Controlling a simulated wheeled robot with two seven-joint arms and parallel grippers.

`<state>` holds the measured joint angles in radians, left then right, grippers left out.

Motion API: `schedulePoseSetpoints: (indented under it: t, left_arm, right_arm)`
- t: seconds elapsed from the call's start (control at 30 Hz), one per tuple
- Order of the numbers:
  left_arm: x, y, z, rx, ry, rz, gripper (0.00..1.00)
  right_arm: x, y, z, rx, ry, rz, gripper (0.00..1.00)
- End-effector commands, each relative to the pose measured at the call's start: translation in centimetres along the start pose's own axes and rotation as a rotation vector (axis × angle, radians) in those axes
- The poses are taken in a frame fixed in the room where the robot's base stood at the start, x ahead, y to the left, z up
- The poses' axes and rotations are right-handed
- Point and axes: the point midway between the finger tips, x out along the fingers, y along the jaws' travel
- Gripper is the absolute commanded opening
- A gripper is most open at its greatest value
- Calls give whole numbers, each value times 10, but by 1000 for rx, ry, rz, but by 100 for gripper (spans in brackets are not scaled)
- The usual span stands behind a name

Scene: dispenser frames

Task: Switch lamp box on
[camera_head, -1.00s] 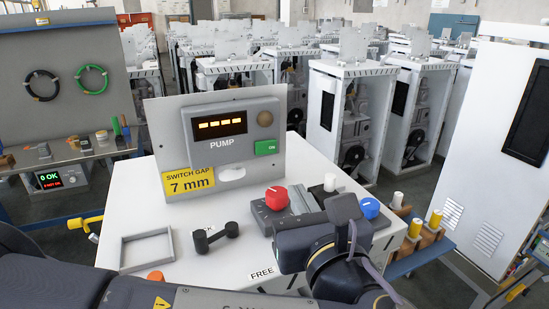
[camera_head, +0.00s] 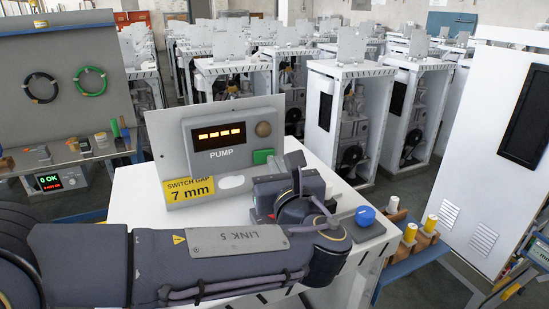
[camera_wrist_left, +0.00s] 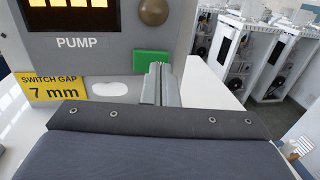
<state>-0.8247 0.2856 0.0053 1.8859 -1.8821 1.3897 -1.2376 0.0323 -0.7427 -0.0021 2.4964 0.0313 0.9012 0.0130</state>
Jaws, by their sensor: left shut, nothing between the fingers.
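The grey lamp box (camera_head: 196,161) marked PUMP stands on the white worktop, with an amber-lit display (camera_head: 219,135) and a dull brown round lamp (camera_head: 263,129) that looks unlit. In the left wrist view the green switch (camera_wrist_left: 150,62) is left of and just beyond my left gripper (camera_wrist_left: 160,76), whose fingers are shut and empty. Its tips overlap the switch's right edge; I cannot tell whether they touch. In the head view the fingers are hidden. My right gripper is not in view.
A yellow sign (camera_head: 188,190) reading SWITCH GAP 7 mm is below the box. A blue knob (camera_head: 365,215) sits right of my arm. My left arm hides much of the worktop (camera_head: 140,190). White cabinets fill the background.

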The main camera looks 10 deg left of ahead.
Motion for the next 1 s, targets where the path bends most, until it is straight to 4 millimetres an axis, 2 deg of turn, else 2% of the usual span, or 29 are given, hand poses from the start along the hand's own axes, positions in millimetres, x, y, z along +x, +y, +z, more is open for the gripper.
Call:
schedulePoseSetpoints:
  t: [0.2,0.53,0.7,1.0]
  left_arm:
    - [13,0,0,0,1,0,0]
    - [14,0,0,0,0,2,0]
    - [22,-5,2,2,1,90,0]
    - [22,-3,1,-2,-1,96,0]
  right_arm:
    - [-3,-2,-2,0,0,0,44]
    - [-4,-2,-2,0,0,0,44]
    - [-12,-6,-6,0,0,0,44]
    - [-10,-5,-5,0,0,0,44]
